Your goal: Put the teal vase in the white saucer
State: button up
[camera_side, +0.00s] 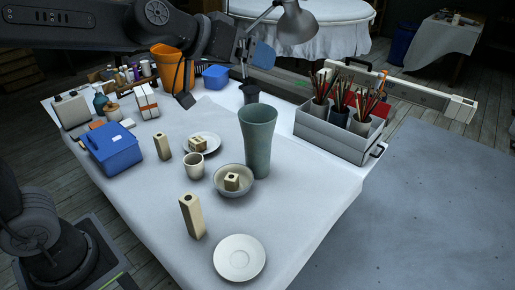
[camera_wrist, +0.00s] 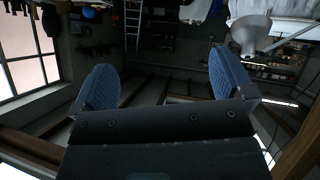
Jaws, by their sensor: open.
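The tall teal vase (camera_side: 258,140) stands upright on the cloth-covered table, right of the middle in the side view. A bare white saucer (camera_side: 239,258) lies near the table's front edge. A second white saucer (camera_side: 214,142) farther back carries a small tan block (camera_side: 197,144). My gripper is high at the back left of the vase, apart from it. Its two blue finger pads (camera_wrist: 162,75) are spread, with nothing between them, in the wrist view. That view looks out into the room and shows neither vase nor saucer.
A bowl (camera_side: 246,190) with a tan block stands close left of the vase. A tall tan block (camera_side: 192,216) stands near the front saucer. A cup (camera_side: 194,166) is behind. A grey crate (camera_side: 320,133) of brush pots is at right, a blue box (camera_side: 112,150) at left.

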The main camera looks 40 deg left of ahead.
jog(key=w+d+r+n+t+y, duration=0.1)
jog(key=w+n+t+y, duration=0.1)
jog(key=w, duration=0.7)
jog(key=w+d+n+t+y, duration=0.1)
jog(key=w+d+n+t, duration=0.1)
jog(key=w, duration=0.6)
jog(key=w+f+n+y, duration=0.5)
jog(key=w+f+y, duration=0.2)
jog(key=n+g+y, duration=0.7)
jog(key=g+y, duration=0.4)
jog(key=g, duration=0.2)
send_near(267, 147)
jog(key=a, duration=0.4)
jog(key=w+a, duration=0.1)
jog(key=a, duration=0.8)
jog(key=shift+w+f, duration=0.2)
jog(key=shift+w, duration=0.15)
jog(key=shift+d, duration=0.1)
jog(key=c, duration=1.2)
jog(key=shift+r, duration=0.2)
jog(key=shift+c, duration=1.2)
